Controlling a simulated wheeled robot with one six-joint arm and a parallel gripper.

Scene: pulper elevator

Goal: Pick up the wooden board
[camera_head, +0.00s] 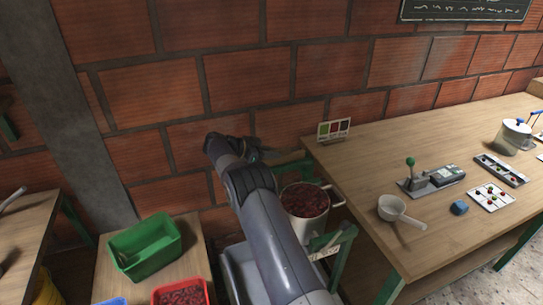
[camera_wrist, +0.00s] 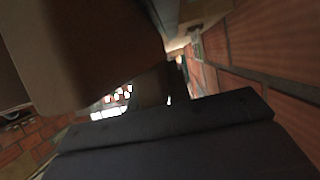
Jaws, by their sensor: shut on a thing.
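My gripper (camera_head: 258,154) is at the far end of my arm, by the brick wall and left of the long table's back corner. A brown flat piece (camera_head: 287,158), which looks like the wooden board, sticks out to the right of it towards the table. In the wrist view a large brown surface (camera_wrist: 85,50) fills the upper left, close to the camera. My gripper shows dark across the lower part of that view and is shut on the board. Most of the grip is hidden by my arm and by shadow.
A pot of red cherries (camera_head: 305,203) stands below my gripper. The long table (camera_head: 365,170) holds a lever device (camera_head: 415,180), a white scoop (camera_head: 400,211) and a colour card (camera_head: 334,128). A green bin (camera_head: 145,245) and a red bin (camera_head: 180,295) are at lower left. The brick wall is close behind.

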